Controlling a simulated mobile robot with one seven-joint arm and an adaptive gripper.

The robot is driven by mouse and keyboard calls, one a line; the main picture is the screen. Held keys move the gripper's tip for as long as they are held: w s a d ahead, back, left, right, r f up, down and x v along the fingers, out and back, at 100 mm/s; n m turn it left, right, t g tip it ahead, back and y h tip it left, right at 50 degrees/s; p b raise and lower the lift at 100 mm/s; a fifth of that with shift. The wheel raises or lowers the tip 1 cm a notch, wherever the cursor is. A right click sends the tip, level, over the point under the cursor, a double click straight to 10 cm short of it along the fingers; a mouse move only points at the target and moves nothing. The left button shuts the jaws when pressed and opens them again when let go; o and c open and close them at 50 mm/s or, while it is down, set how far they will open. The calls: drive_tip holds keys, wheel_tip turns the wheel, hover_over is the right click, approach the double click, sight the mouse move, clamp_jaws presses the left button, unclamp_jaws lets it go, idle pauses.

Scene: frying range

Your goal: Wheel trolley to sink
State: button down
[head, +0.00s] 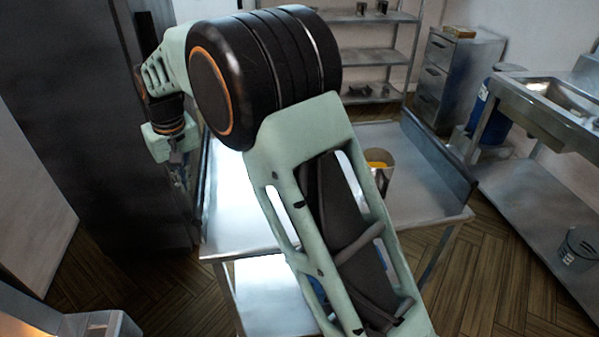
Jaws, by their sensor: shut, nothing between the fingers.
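A steel trolley (425,203) stands in the middle of the head view, with a raised side panel at its right and a lower shelf. My arm crosses in front of it and hides much of its top. A metal pot (381,175) with something yellow inside stands on the trolley top, partly behind my arm. The steel sink (562,97) is at the right edge, with its basin partly cut off. My gripper (177,157) is small in the view, left of the trolley's left edge. It is shut and empty; I cannot tell whether it touches the trolley.
A dark tall cabinet (85,100) stands at the left. Steel shelves (375,57) and a drawer cabinet (455,70) are at the back. A blue container (490,118) and a bucket (578,250) are at the right. Wooden floor (485,260) is clear between trolley and sink.

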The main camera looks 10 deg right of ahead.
drive_tip(key=shift+f, duration=0.15)
idle(0.4)
wheel_tip(320, 180, down, 6)
drive_tip(key=b, duration=0.3)
drive_tip(key=shift+b, duration=0.35)
idle(0.4)
